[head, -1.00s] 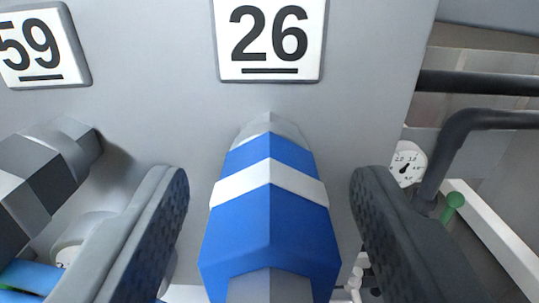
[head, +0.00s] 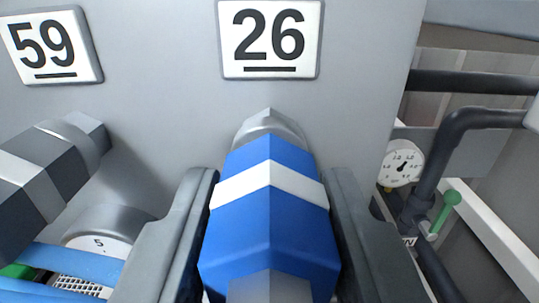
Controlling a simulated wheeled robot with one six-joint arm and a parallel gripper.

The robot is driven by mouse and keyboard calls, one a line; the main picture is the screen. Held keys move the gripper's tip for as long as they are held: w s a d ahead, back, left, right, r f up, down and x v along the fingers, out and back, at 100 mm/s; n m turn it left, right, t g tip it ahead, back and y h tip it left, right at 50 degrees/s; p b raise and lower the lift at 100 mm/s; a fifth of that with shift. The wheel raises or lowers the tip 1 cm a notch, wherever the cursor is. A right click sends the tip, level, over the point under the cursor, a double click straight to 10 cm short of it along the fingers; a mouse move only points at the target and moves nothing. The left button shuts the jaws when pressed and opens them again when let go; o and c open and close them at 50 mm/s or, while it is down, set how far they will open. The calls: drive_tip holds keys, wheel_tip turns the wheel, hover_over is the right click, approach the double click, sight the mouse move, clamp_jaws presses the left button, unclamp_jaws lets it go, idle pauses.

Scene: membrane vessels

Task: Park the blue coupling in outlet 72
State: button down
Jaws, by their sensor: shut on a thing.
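The blue coupling (head: 268,240), hexagonal with a white band, sits on the metal outlet fitting (head: 270,128) below the plate marked 26 (head: 270,38). My gripper (head: 271,205) is shut on the blue coupling, with one dark jaw against each side. The lower end of the coupling runs out of the bottom of the picture. No plate marked 72 shows in this view.
A dark grey coupling with a pale band (head: 45,180) sits at the left below the plate marked 59 (head: 52,45). At the right are dark pipes (head: 450,125), a gauge (head: 402,163) and a green-handled valve (head: 450,200).

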drive_tip(key=shift+s, duration=2.6)
